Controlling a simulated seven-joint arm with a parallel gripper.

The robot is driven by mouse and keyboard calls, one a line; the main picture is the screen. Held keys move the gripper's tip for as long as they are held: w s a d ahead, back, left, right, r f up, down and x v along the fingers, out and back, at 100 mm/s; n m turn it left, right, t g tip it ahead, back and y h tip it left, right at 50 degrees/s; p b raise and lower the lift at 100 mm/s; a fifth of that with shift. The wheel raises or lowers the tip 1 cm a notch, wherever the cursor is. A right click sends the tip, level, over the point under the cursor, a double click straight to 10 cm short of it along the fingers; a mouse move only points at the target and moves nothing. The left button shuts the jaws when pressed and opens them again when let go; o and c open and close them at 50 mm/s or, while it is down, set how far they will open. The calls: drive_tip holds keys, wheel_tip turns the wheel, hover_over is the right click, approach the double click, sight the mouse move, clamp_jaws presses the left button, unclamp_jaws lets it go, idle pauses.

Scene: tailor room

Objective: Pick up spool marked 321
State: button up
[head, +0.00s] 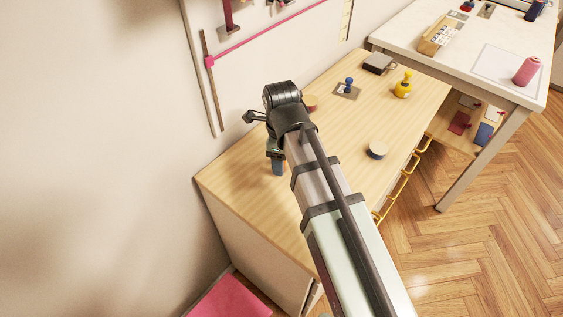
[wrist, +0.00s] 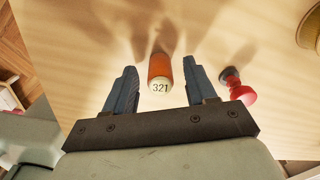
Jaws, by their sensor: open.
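The spool marked 321 (wrist: 160,72) shows in the wrist view, an orange-brown body with a pale end bearing the number. It is on the wooden tabletop and appears between my gripper's two fingers, with space on both sides. My gripper (wrist: 156,88) is open and empty. In the head view my gripper (head: 277,167) is low over the left part of the wooden table (head: 240,172), partly hidden by my arm. I cannot make out the spool for certain in the head view.
A dark round tin (head: 378,150), a blue-handled stamp (head: 348,85), a yellow object (head: 403,84) and a dark box (head: 379,63) are farther along the table. The wall borders the left side.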

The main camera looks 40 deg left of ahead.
drive_tip(key=shift+c, duration=0.4)
clamp_jaws()
